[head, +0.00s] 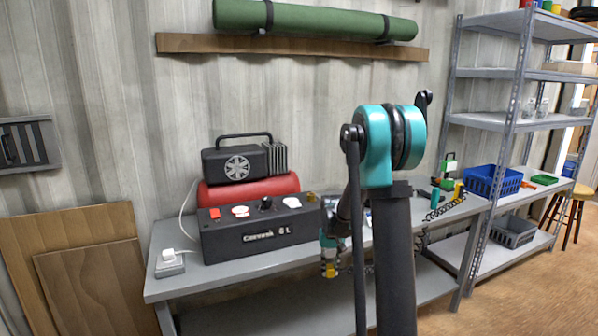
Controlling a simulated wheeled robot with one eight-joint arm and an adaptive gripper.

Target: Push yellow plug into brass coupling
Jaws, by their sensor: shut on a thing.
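The brass coupling (311,197) is a small brass-coloured fitting at the right end of the black compressor panel on the bench. My gripper (329,262) hangs low at the bench's front edge, below and right of the coupling and apart from it. It is partly hidden behind my arm. A small yellow piece, which looks like the yellow plug (330,270), is at its fingertips, and the gripper is shut on it. The plug's exact tilt is too small to tell. A black coiled hose (443,208) lies on the right part of the bench and runs down behind my arm.
The black control panel (258,233), red tank (249,190) and black motor (237,161) stand on the grey bench (160,290). A white plug and socket (170,262) sit at its left end. A metal shelf (510,125) with a blue crate (492,181) stands right. Floor is clear at right.

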